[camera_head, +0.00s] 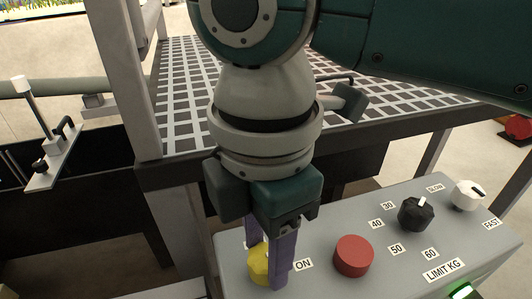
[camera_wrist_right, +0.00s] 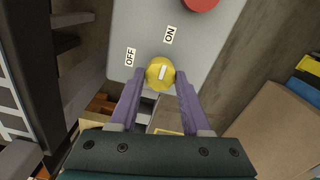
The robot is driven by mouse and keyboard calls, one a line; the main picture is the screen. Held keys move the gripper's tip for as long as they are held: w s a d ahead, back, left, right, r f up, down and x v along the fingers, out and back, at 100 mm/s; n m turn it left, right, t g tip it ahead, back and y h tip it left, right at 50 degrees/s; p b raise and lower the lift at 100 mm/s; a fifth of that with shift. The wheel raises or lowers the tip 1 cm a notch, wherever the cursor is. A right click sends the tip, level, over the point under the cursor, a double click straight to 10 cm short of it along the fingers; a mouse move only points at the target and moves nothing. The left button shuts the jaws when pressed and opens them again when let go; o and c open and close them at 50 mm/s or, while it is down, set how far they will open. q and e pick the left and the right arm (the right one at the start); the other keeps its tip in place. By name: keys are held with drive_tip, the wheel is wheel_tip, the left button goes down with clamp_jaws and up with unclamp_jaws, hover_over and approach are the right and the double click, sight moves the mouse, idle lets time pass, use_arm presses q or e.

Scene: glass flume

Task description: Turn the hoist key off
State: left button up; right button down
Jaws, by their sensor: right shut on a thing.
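The hoist key is a yellow knob (camera_head: 258,267) at the left end of the grey control panel (camera_head: 330,215). It also shows in the right wrist view (camera_wrist_right: 153,70), with a white bar mark on its face. The bar lines up roughly with the ON label (camera_wrist_right: 169,35); the OFF label (camera_wrist_right: 130,57) is to its left. My right gripper (camera_head: 266,258) reaches down from above, its purple fingers on opposite sides of the knob. It is shut on the knob and hides part of it in the head view. My left gripper is in neither view.
A red button (camera_head: 354,256) sits right of the knob. Beyond it are a black limit dial (camera_head: 415,213) and a white SLOW/FAST knob (camera_head: 467,195). A grated platform (camera_head: 185,95) with a dark edge lies behind the panel. A lever fitting (camera_head: 45,150) stands at left.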

drive_tip(key=shift+r+m+p, duration=0.2)
drive_tip(key=shift+m+p, duration=0.2)
drive_tip(key=shift+p, duration=0.4)
drive_tip(key=m+p, duration=0.4)
drive_tip(key=shift+r+p, duration=0.1)
drive_tip(key=shift+p, duration=0.3)
drive_tip(key=m+p, duration=0.2)
drive_tip(key=shift+s+a+m, duration=0.1)
drive_tip(key=shift+m, duration=0.3)
drive_tip(key=m+p, duration=0.2)
drive_tip(key=shift+m, duration=0.3)
drive_tip(key=m+p, duration=0.1)
drive_tip(key=m, duration=0.1)
drive_tip(key=shift+m, duration=0.4)
drive_tip(key=m+p, duration=0.1)
drive_tip(key=m, duration=0.2)
drive_tip(key=shift+f, duration=0.2)
drive_tip(key=shift+m+p, duration=0.4)
drive_tip(key=shift+m, duration=0.5)
